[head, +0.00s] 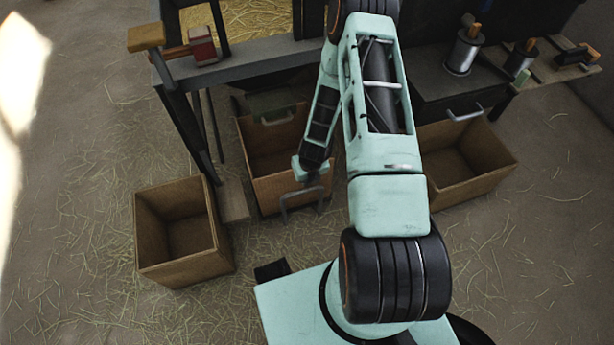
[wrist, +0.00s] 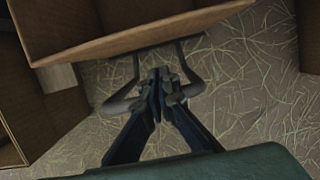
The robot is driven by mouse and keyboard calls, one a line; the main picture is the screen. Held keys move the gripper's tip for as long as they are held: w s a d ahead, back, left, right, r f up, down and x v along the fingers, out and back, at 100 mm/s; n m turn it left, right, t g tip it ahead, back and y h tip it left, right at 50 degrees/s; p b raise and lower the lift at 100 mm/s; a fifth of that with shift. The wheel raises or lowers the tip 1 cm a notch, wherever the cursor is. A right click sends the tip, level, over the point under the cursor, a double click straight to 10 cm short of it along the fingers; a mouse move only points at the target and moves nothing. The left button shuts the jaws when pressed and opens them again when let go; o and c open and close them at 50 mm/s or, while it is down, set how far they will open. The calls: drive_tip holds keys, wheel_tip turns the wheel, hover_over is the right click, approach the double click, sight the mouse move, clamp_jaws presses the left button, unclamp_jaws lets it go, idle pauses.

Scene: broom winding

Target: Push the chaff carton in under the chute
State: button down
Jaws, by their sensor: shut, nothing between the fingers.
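An open brown carton (head: 290,188), which I take for the chaff carton, stands on the floor partly under the bench. A dull green-grey piece (head: 272,104), perhaps the chute's lower end, shows above its back part. My gripper (head: 305,200) is low at the carton's near wall, right of that wall's middle. In the wrist view the carton's near wall (wrist: 150,43) crosses the top, and my gripper (wrist: 161,80) is shut and empty just in front of it. I cannot tell whether the fingers touch the wall. My arm hides the carton's right back part.
Another open carton (head: 185,270) stands at the left, and a third (head: 478,185) at the right under a drawer. A bench leg (head: 188,125) with a foot board (head: 232,202) stands between the left and middle cartons. Straw covers the floor.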

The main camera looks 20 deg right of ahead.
drive_tip(key=shift+w+f+b, duration=0.2)
drive_tip(key=shift+w+b, duration=0.1)
drive_tip(key=shift+w, duration=1.8)
